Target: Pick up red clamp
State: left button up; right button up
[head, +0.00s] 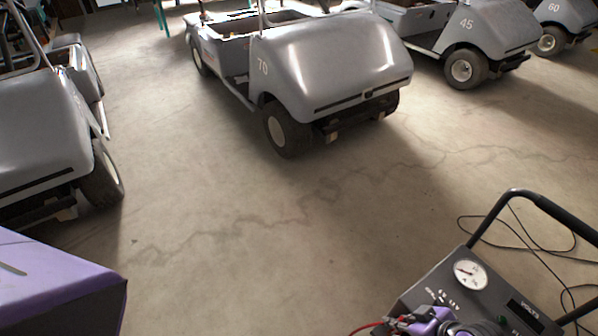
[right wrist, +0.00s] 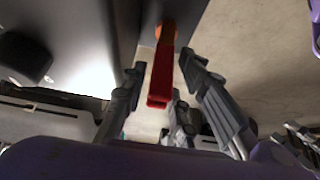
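The red clamp (right wrist: 160,82) shows in the right wrist view as a narrow red piece with an orange part at its far end. It hangs next to a dark panel. My right gripper (right wrist: 163,68) is open, with its grey fingers on either side of the clamp. Gaps show between the clamp and the fingers. In the head view, purple and dark parts of my right arm cover part of the charger box at the bottom right, and the clamp cannot be made out there. My left gripper is not in view.
The charger box (head: 490,300) has a round gauge (head: 470,274) and a black tube handle (head: 513,193). A black cable (head: 520,240) lies behind it, and a red cable (head: 366,327) shows at its left. Grey carts stand around, including cart 70 (head: 335,65). The middle floor is clear.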

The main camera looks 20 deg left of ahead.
jog(key=shift+a+f, duration=0.2)
jog(key=shift+f, duration=0.15)
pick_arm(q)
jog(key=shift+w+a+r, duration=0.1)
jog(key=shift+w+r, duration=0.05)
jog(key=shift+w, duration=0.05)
pick_arm(e)
jog(key=shift+w, duration=0.1)
jog(key=shift+c, duration=0.3)
grip_shut()
